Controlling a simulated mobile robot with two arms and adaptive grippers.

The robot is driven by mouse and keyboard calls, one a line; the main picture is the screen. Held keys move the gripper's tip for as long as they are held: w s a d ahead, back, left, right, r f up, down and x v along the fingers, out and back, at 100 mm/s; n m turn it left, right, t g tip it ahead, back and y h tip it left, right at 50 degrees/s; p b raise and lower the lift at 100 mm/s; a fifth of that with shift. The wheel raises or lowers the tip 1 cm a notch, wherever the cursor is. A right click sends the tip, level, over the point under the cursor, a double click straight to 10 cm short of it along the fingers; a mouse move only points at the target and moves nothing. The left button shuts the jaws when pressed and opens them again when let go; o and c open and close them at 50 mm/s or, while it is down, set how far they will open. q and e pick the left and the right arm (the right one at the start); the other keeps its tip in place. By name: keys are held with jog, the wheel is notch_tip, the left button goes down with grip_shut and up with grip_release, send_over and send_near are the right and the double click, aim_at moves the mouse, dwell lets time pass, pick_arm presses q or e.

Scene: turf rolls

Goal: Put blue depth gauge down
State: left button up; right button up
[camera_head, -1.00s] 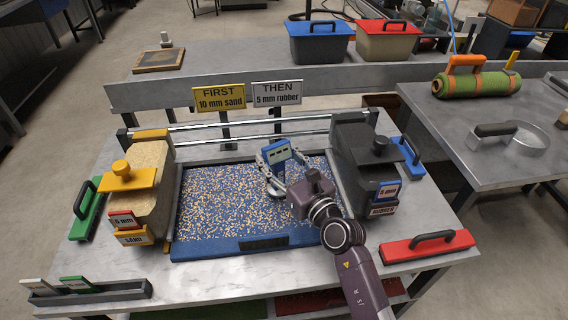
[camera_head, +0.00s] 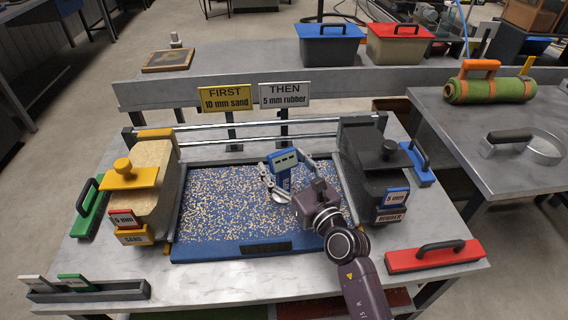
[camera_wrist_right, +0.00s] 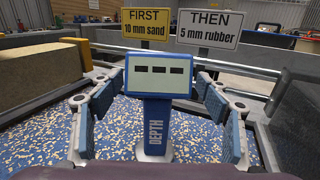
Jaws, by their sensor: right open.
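The blue depth gauge (camera_head: 283,166) stands upright on the speckled blue and tan infill in the tray (camera_head: 245,250), towards its back right. In the right wrist view the gauge (camera_wrist_right: 155,120) has a pale face with dark slots and the word DEPTH on its stem. Its foot meets the infill. My right gripper (camera_head: 289,176) is open, one finger on each side of the gauge. In the right wrist view a gap shows between each blue-padded finger and the stem. My left gripper is not in view.
A sand hopper (camera_head: 150,190) stands left of the tray and a dark rubber hopper (camera_head: 365,160) stands close on the right. Rails and two signs (camera_head: 225,98) are behind. A red float (camera_head: 435,256) lies at the front right.

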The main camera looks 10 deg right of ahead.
jog(key=p+v, duration=0.1)
jog(key=v, duration=1.1)
